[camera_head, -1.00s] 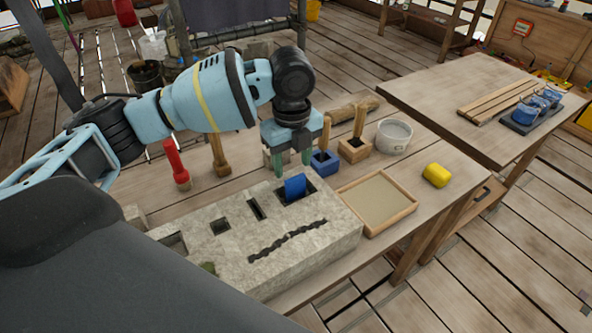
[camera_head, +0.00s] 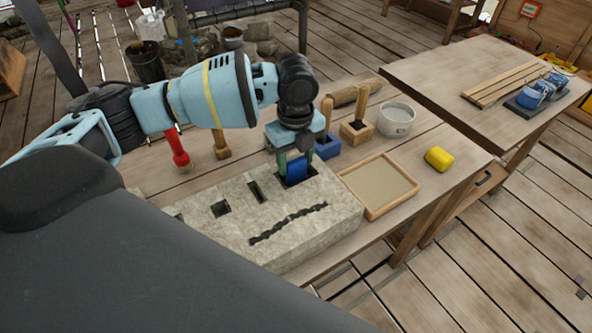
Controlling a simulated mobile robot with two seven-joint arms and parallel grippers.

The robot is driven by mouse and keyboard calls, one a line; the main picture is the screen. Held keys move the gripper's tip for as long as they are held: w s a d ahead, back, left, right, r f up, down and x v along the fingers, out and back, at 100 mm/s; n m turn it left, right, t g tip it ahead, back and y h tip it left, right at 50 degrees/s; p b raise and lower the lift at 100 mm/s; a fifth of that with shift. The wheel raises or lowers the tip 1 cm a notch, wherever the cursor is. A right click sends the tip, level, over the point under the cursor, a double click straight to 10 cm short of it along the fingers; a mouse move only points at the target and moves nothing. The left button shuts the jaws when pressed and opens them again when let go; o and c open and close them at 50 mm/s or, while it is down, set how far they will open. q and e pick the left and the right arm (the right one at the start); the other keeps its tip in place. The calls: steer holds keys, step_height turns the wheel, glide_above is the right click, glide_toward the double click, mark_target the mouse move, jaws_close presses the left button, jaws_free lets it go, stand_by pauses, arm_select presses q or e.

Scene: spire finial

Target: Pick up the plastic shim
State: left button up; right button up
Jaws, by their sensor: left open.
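The blue plastic shim (camera_head: 297,171) stands in a dark slot at the far right end of the stone block (camera_head: 250,213), its upper part showing above the stone. My left gripper (camera_head: 296,165) is directly over this slot, pointing down. Its green fingers are open, one on each side of the shim, around its upper part. I cannot tell whether either finger touches it. The shim's lower end is hidden in the slot. My right gripper is not in view.
The block has other square slots and a dark jagged crack. A shallow wooden tray (camera_head: 378,186), a yellow block (camera_head: 439,158) and a grey tub (camera_head: 396,119) lie to the right.

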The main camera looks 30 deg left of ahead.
mark_target(296, 172)
arm_select(q)
steer(key=shift+d+f, duration=0.1)
steer(key=shift+f, duration=1.3)
steer(key=shift+c, duration=0.3)
steer(key=c, duration=0.6)
steer(key=shift+o, duration=0.2)
steer(key=shift+r, duration=0.15)
